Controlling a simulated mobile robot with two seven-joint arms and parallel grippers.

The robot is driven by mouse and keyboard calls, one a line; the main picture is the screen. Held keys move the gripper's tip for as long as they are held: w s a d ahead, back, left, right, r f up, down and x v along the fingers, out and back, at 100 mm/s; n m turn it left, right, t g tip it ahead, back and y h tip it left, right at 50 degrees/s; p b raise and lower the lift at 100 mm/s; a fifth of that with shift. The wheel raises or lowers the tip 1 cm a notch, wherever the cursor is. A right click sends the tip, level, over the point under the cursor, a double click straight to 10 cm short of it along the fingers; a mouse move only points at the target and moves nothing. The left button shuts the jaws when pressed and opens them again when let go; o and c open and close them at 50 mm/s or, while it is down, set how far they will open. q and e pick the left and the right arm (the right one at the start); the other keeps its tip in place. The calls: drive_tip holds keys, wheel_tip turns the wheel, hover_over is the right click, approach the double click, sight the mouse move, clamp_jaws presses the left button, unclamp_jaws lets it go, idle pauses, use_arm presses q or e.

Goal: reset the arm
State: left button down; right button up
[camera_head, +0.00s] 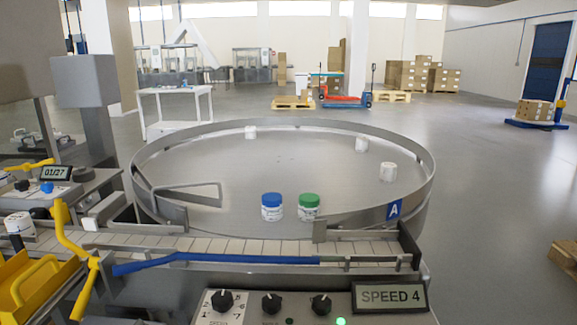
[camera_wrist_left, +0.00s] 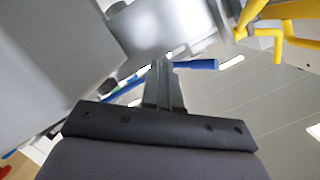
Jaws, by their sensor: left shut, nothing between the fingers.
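My left gripper (camera_wrist_left: 162,66) shows only in the left wrist view. Its two fingers are together and nothing is between them. Behind the fingers in that view are a blue bar (camera_wrist_left: 195,65), yellow parts (camera_wrist_left: 285,12) and grey machine surfaces. Neither of my arms nor my grippers show in the head view. My right gripper is in neither view.
A round turntable (camera_head: 290,165) carries a blue-lidded jar (camera_head: 271,207), a green-lidded jar (camera_head: 309,207) and several white ones. A conveyor (camera_head: 220,245) runs along its front, with a blue rail (camera_head: 215,258). A control panel (camera_head: 390,296) reads SPEED 4. Yellow handles (camera_head: 75,235) stand at left.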

use_arm(q)
drive_tip(key=s+f+n+g+h, duration=0.1)
drive_tip(key=s+f+n+g, duration=0.5)
drive_tip(key=s+f+g, duration=0.95)
drive_tip(key=shift+w+d+f+m+t+h+p, duration=0.1)
drive_tip(key=shift+w+d+f+t+h+p, duration=0.5)
drive_tip(key=shift+t+p, duration=0.85)
drive_tip(key=shift+w+d+f+m+t+h+p, duration=0.1)
drive_tip(key=shift+w+d+f+t+p, duration=0.25)
drive_tip(key=shift+f+t+p, duration=1.1)
drive_tip(key=shift+w+d+f+m+t+h+p, duration=0.25)
drive_tip(key=shift+w+t+p, duration=0.4)
drive_tip(key=shift+t, duration=1.6)
drive_tip(key=shift+r, duration=0.1)
idle(1.2)
